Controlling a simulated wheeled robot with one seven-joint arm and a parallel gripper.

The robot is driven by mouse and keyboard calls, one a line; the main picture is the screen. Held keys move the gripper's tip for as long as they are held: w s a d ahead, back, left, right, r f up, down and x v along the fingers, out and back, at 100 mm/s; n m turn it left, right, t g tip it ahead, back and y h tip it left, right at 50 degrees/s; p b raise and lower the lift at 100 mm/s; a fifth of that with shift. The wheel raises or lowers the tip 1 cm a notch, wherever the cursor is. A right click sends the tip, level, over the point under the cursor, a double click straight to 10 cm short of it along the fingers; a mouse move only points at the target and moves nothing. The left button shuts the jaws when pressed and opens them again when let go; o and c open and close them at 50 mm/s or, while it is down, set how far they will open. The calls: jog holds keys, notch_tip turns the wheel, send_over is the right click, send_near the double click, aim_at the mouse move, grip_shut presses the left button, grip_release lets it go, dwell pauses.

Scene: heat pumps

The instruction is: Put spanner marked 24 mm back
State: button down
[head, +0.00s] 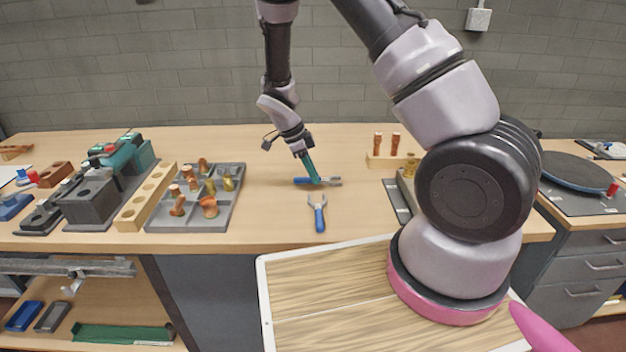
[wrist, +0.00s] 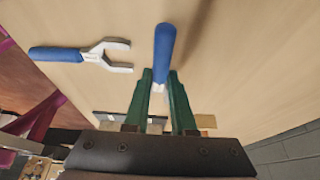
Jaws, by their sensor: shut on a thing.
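My gripper (head: 316,182) has green fingers and is shut on a spanner with a blue handle (head: 301,181), low over the bench. The spanner's metal end points right in the head view. In the wrist view my gripper (wrist: 159,82) grips it near where the blue handle (wrist: 164,50) meets the metal. A second blue-handled spanner (head: 319,213) lies apart on the bench, its open jaw away from the robot; it also shows in the wrist view (wrist: 62,54). No size marking is readable on either. I cannot tell whether the held spanner touches the bench.
A grey tray of copper and brass fittings (head: 166,219) and a wooden block with holes (head: 137,211) stand left. A flat dark grey plate (head: 396,203) lies right, partly behind my arm. A wooden rack (head: 384,160) holds copper pieces at the back.

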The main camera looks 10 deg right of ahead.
jog(key=shift+f, duration=1.05)
jog(key=c, duration=0.8)
grip_release()
jog(key=shift+f, duration=0.1)
jog(key=shift+o, duration=0.2)
